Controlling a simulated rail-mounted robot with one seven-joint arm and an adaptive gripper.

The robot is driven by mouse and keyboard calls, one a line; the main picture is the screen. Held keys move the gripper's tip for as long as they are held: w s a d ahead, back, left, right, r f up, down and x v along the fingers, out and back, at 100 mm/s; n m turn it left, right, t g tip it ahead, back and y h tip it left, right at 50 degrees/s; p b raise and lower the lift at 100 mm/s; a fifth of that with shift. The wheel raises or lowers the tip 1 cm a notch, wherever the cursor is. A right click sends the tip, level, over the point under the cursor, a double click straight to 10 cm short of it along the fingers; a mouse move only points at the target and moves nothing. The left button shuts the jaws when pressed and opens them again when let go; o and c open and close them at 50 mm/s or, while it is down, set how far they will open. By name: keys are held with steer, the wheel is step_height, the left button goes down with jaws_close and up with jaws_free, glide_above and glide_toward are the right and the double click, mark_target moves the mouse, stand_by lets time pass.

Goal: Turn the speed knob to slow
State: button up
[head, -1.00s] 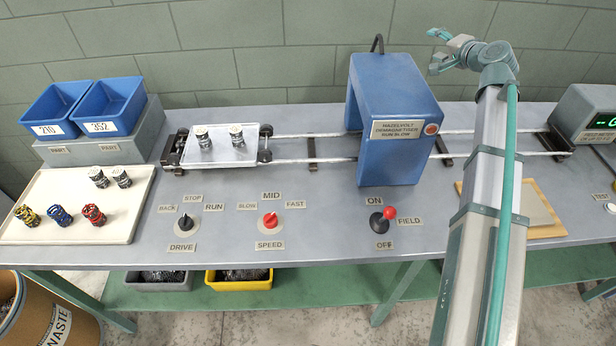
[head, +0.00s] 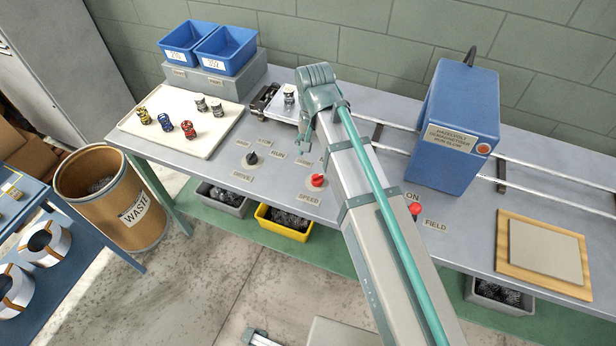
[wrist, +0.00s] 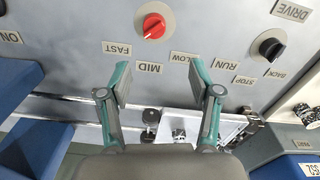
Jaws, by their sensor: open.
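The red speed knob (head: 317,180) stands on the grey bench behind its SPEED label (head: 309,198). In the wrist view the red knob (wrist: 154,25) shows at the top centre, with a pale mark across it. I cannot tell for certain which setting it marks. The FAST (wrist: 117,48), MID (wrist: 149,68) and SLOW (wrist: 180,58) labels lie around it. My gripper (wrist: 158,76) is open and empty, its fingers apart on either side of the MID label. In the head view my gripper (head: 302,150) is above the bench, behind and left of the knob, not touching it.
The black drive knob (head: 251,158) is left of the speed knob. A blue machine housing (head: 458,130) spans the rails. A tray of springs (head: 223,123) lies at left.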

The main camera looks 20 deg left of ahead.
mark_target(317, 176)
steer(key=shift+h, duration=0.3)
steer(key=shift+s+d+f+p, duration=0.2)
steer(key=shift+f+p, duration=0.2)
steer(key=shift+f, duration=1.45)
steer(key=shift+s+d+f+p, duration=0.15)
steer(key=shift+f+p, duration=0.2)
steer(key=shift+f, duration=1.45)
steer(key=shift+s+d+f+p, duration=0.15)
steer(key=shift+f+p, duration=0.25)
steer(key=shift+f, duration=1.45)
steer(key=shift+w, duration=0.1)
steer(key=c, duration=1.1)
steer(key=shift+c, duration=0.2)
